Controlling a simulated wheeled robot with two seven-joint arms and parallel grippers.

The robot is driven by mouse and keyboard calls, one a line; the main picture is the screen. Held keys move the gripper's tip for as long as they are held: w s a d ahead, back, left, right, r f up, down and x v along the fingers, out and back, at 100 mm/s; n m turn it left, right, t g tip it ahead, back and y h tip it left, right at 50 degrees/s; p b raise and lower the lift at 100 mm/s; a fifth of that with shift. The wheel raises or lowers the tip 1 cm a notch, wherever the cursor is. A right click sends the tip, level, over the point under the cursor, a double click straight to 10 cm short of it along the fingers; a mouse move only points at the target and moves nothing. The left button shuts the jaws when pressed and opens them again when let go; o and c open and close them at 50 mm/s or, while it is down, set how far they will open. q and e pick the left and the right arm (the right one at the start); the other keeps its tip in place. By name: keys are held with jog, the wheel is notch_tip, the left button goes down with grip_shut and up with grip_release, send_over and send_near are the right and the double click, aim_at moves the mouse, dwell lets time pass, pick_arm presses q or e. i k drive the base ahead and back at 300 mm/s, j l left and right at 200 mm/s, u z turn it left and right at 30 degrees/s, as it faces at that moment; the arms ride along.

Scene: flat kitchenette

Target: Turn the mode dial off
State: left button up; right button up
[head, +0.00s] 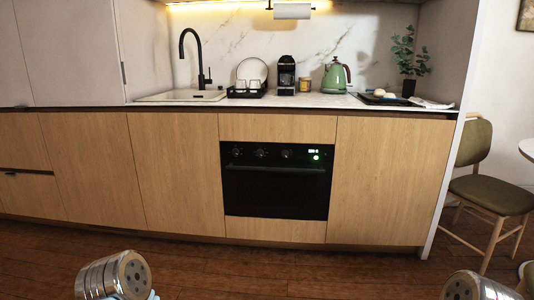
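The black built-in oven (275,195) sits in the wooden cabinet front, a good way ahead of me. Its control strip carries three dark round dials: a left dial (237,153), a middle dial (261,153) and a right dial (287,154). Which one is the mode dial, and where each pointer stands, is too small to tell. The oven door is shut. Only metal parts of my arms show at the bottom edge; neither gripper is in view.
The wooden floor (230,262) before the oven is clear. The counter above holds a sink (180,96), dish rack (246,93), coffee machine (286,75), green kettle (335,78) and plant (408,58). A chair (490,193) stands at the right.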

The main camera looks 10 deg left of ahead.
aim_at(235, 152)
jog(key=i+l, duration=0.15)
jog(key=i, duration=0.4)
jog(key=i+l, duration=0.15)
jog(key=i, duration=0.35)
jog(key=i+l+u, duration=0.1)
jog(key=i, duration=0.45)
